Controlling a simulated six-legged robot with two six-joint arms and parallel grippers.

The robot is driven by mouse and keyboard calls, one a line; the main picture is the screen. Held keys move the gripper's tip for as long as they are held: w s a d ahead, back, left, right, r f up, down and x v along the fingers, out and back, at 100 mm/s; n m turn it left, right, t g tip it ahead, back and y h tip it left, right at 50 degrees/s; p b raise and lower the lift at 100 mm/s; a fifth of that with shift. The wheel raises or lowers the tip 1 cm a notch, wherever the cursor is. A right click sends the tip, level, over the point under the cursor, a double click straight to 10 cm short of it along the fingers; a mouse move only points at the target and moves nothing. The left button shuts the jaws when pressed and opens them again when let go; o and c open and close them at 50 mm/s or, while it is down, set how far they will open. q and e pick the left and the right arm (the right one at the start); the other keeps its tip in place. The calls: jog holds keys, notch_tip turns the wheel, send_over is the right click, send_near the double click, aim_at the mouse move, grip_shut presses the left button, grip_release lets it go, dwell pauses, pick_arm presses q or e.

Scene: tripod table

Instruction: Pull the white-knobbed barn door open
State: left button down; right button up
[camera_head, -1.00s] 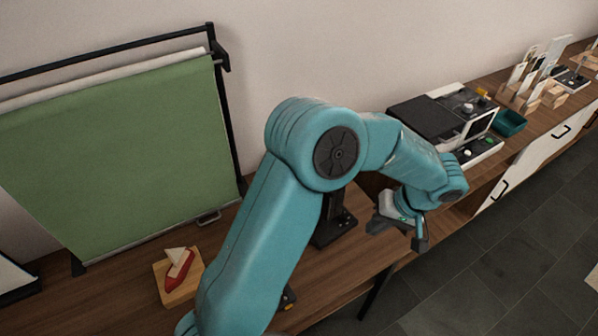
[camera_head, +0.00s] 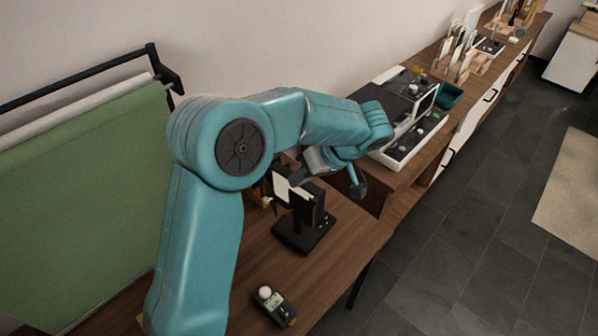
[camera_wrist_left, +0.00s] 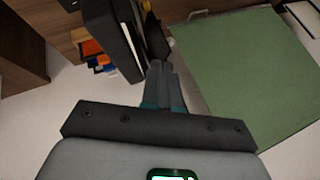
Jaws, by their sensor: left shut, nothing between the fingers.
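A black lamp-like device (camera_head: 308,212) with a pale panel (camera_head: 288,188) stands upright on a dark base on the wooden table. A dark boxy body with flaps (camera_wrist_left: 112,32), likely the same device, shows at the top of the left wrist view. I cannot make out a white knob, so I cannot tell which flap is the barn door. My left gripper (camera_wrist_left: 164,80) is shut and empty. In the head view it hangs just above and behind the device, partly hidden by my wrist. My right gripper is in no view.
A green backdrop (camera_head: 80,200) on a black frame stands left. A handheld meter (camera_head: 272,302) with a white dome lies on the table's (camera_head: 345,236) front part. A black-and-white machine (camera_head: 405,150) and a teal bin (camera_head: 449,96) stand back right.

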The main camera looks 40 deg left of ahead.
aim_at(274, 198)
pick_arm(q)
jog(key=x, duration=0.5)
jog(key=shift+s+f+p, duration=0.25)
jog(key=shift+f+p, duration=0.05)
jog(key=shift+m+b, duration=0.3)
jog(key=shift+b, duration=0.1)
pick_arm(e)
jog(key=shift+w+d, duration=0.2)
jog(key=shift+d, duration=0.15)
